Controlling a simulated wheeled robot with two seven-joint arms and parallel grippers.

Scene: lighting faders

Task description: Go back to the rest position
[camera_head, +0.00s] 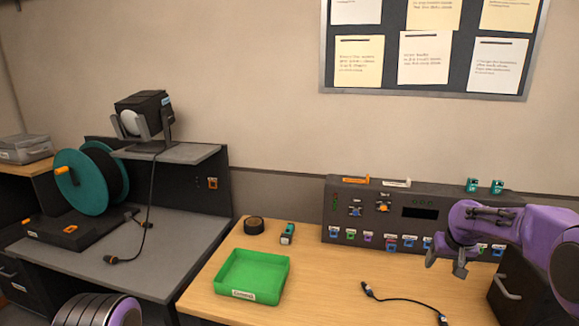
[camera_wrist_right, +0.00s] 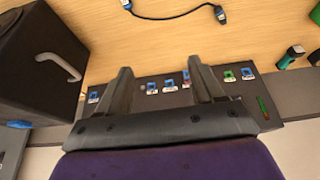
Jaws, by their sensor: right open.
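My right gripper (camera_head: 446,265) hangs at the right of the head view, in front of the right part of the dark lighting console (camera_head: 345,208). Its jaws are apart with nothing between them. In the right wrist view its two fingers (camera_wrist_right: 158,82) stand apart, and the console's row of small coloured faders (camera_wrist_right: 168,86) shows beyond them. The gripper hides part of the console in the head view. A ribbed purple and black part of my left arm shows at the bottom left; its gripper is out of view.
A black cabinet with a handle (camera_head: 508,287) stands close at the right. A green tray (camera_head: 252,293), black tape roll (camera_head: 254,226) and short cable (camera_head: 400,299) lie on the wooden table. A teal cable reel (camera_head: 82,181) and lamp (camera_head: 144,114) stand left.

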